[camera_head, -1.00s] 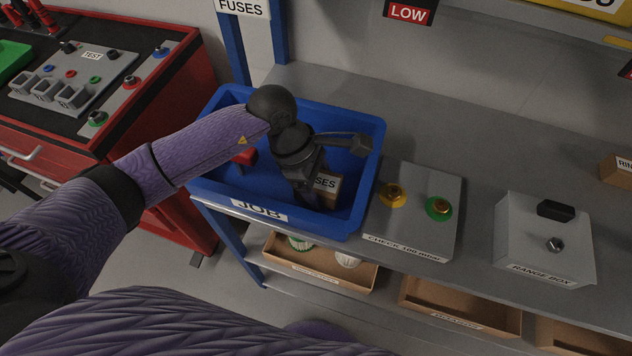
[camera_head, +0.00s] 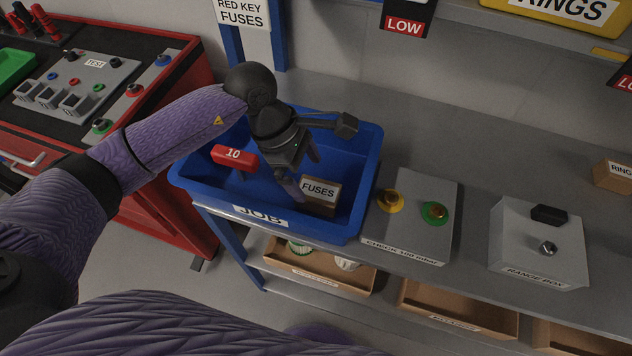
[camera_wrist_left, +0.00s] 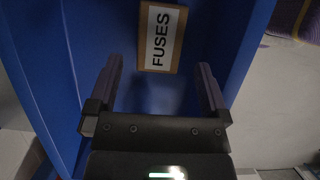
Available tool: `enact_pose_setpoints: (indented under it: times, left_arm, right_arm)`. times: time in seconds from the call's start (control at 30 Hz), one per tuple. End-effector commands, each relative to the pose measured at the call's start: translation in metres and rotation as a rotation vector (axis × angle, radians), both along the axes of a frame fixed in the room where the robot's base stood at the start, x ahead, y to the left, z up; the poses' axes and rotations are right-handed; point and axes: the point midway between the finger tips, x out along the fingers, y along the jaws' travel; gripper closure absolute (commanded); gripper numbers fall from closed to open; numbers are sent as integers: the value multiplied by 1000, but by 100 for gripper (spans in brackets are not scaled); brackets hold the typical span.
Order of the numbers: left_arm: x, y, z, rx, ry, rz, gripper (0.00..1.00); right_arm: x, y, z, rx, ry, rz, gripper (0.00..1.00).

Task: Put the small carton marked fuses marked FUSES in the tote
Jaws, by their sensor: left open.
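The small carton marked FUSES (camera_head: 319,194) stands inside the blue tote marked JOB (camera_head: 210,195), near the tote's front right wall. In the left wrist view the carton (camera_wrist_left: 161,38) shows beyond the fingertips, with the blue tote (camera_wrist_left: 40,60) around it. My left gripper (camera_head: 305,172) is over the tote, above and beside the carton. In the left wrist view my left gripper (camera_wrist_left: 160,80) has its two fingers spread, with nothing between them. My right gripper does not show in either view.
A red object marked 10 (camera_head: 234,157) is in the tote's left part. A grey box marked CHECK (camera_head: 412,215) stands just right of the tote, and a RANGE BOX (camera_head: 540,243) farther right. A red cart (camera_head: 150,190) stands at left. The bench behind is clear.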

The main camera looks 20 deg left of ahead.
Motion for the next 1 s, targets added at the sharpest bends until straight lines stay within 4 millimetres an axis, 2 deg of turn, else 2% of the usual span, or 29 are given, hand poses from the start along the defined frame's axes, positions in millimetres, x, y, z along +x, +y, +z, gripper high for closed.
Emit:
enact_pose_setpoints:
  times: [0.03, 0.1, 0.3, 0.67, 1.0]
  left_arm:
    - [1, 6, 17, 2, -7, 1, 0]
    - [1, 12, 33, 1, -5, 2, 0]
    - [0, 22, 55, 0, -2, 1, 0]
    - [0, 23, 56, -1, 0, 0, 0]
    - [0, 23, 55, -1, 0, 0, 0]
  right_arm:
    - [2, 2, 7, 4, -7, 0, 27]
    - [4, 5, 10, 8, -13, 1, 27]
    - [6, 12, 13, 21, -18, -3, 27]
    - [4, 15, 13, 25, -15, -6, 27]
    - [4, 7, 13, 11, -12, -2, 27]
